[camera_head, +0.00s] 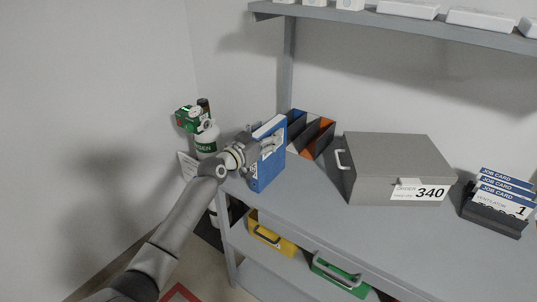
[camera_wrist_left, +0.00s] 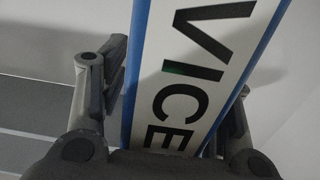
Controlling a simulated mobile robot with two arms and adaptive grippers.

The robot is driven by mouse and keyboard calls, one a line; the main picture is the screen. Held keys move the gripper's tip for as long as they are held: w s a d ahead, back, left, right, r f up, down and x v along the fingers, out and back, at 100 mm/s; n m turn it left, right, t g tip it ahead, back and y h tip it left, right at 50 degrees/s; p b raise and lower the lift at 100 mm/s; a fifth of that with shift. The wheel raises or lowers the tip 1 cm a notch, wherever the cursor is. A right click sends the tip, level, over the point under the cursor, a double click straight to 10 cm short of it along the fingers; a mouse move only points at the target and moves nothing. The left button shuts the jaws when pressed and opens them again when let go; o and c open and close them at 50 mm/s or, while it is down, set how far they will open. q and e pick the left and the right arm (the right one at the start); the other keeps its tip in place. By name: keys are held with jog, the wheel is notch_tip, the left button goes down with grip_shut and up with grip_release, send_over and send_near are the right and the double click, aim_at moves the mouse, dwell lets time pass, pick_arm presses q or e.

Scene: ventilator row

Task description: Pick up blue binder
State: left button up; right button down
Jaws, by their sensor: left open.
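The blue binder (camera_head: 270,165) stands upright at the left end of the grey workbench in the head view. My left gripper (camera_head: 266,148) is at its spine side, with a finger along the binder's broad side. In the left wrist view the binder's white spine label (camera_wrist_left: 190,75), with the letters "VICE", fills the middle between my left gripper's open fingers (camera_wrist_left: 175,95). A small gap shows beside the left finger; contact on the right side is unclear. My right gripper is not in view.
An organizer with blue and orange dividers (camera_head: 313,134) stands just behind the binder. A grey box labelled 340 (camera_head: 385,165) and a job card holder (camera_head: 495,208) are farther right. A green and white cylinder (camera_head: 206,137) stands beyond the bench's left end. The bench front (camera_head: 330,205) is clear.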

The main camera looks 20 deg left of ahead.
pick_arm(q)
jog(key=shift+c, duration=0.4)
grip_shut()
jog(key=shift+r, duration=0.15)
jog(key=shift+r, duration=0.1)
